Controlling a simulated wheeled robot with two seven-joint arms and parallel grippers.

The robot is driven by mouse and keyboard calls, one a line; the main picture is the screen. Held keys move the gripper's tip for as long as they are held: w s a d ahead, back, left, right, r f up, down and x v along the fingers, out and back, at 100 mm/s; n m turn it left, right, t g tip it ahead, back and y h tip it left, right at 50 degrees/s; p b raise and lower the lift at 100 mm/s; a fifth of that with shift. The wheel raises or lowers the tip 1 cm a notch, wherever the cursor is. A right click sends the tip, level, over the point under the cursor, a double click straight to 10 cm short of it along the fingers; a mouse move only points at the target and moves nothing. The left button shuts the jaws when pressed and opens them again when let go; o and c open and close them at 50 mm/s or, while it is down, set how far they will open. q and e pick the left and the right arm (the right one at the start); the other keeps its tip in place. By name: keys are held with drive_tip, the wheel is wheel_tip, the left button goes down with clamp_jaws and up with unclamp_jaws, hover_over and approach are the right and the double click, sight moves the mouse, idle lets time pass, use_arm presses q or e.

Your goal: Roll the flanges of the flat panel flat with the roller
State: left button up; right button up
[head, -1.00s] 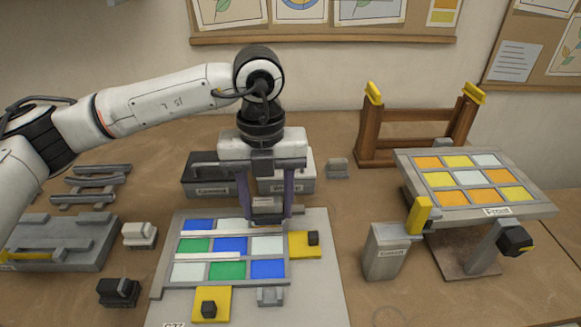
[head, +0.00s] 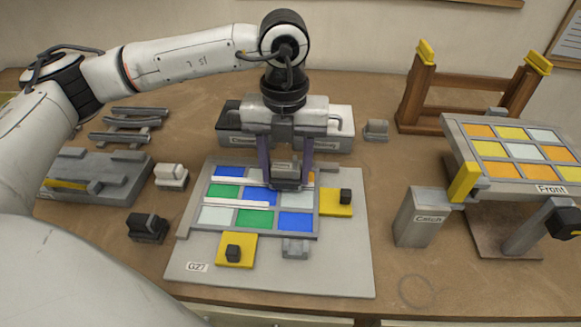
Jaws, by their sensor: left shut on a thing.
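My left gripper (head: 286,186) is over the panel's upper right part, fingers pointing down. It is shut on a small grey block-like tool, probably the roller (head: 284,168), which is partly hidden between the fingers. I cannot tell whether the tool touches the panel. My right gripper is out of view.
Yellow blocks with black knobs (head: 236,250) sit at the panel's front and right. A tilted panel marked Front (head: 550,188) and a Catch box (head: 420,218) stand at right. A wooden rack (head: 415,100) stands at the back right.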

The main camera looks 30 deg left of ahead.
use_arm(q)
drive_tip(key=shift+f+b, duration=0.3)
drive_tip(key=shift+f, duration=0.05)
idle(0.4)
drive_tip(key=shift+w+d, duration=0.35)
drive_tip(key=shift+d, duration=0.35)
drive_tip(key=shift+w+d, duration=0.3)
drive_tip(key=shift+d, duration=0.35)
drive_tip(key=shift+r+p, duration=1.1)
drive_tip(key=shift+r, duration=0.95)
